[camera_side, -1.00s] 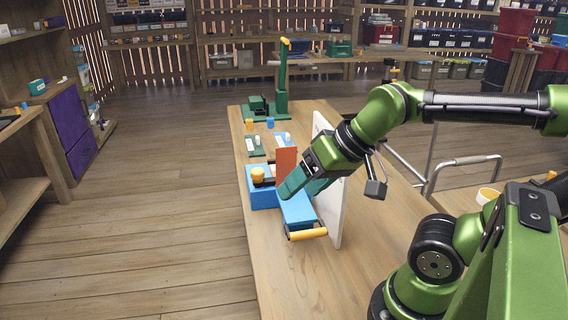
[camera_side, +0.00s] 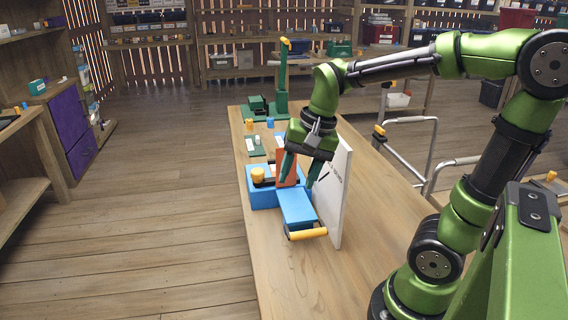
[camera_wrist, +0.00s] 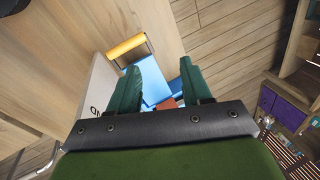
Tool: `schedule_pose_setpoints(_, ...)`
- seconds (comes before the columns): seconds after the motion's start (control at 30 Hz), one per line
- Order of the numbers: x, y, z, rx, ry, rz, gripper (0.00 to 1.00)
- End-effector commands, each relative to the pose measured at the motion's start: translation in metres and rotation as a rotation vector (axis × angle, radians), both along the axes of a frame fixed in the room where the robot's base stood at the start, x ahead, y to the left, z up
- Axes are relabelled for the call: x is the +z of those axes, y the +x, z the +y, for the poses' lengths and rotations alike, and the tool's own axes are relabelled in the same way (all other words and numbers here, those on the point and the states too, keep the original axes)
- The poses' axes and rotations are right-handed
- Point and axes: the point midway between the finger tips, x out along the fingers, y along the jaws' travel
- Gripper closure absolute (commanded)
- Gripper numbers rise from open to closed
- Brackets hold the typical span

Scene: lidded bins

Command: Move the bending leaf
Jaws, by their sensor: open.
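The bending leaf appears to be the blue flat plate (camera_side: 296,208) with a yellow bar handle (camera_side: 308,234) at its near end. It lies roughly level, in front of a blue base (camera_side: 263,199). An orange sheet (camera_side: 287,158) stands upright at the base. My gripper (camera_side: 298,183) is open and empty, pointing down above the far part of the leaf, next to the orange sheet. In the wrist view, the leaf (camera_wrist: 152,80) shows between my fingers (camera_wrist: 159,68), and its handle (camera_wrist: 127,45) is beyond the tips. Contact with the leaf cannot be told.
A white upright panel (camera_side: 334,195) stands close to the right of the leaf. A yellow knob (camera_side: 257,175) sits on the base. A green stand (camera_side: 281,100) and small parts are farther back on the wooden table (camera_side: 275,270). The near table is clear.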

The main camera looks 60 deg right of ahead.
Motion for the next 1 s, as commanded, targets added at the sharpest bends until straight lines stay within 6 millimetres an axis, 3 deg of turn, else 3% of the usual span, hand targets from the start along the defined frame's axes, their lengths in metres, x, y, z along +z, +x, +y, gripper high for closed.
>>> schedule_pose_setpoints(0.1, -0.009, 0.013, -0.033, -0.431, 0.054, 0.226, 0.52)
schedule_pose_setpoints(0.2, -0.009, 0.017, -0.052, -0.772, 0.065, 0.360, 0.52)
schedule_pose_setpoints(0.4, 0.005, 0.014, -0.062, -1.217, 0.074, 0.472, 0.52)
schedule_pose_setpoints(0.67, -0.003, 0.008, -0.056, -1.335, 0.080, 0.506, 0.52)
schedule_pose_setpoints(1.0, -0.069, -0.001, -0.047, -1.330, 0.079, 0.508, 0.52)
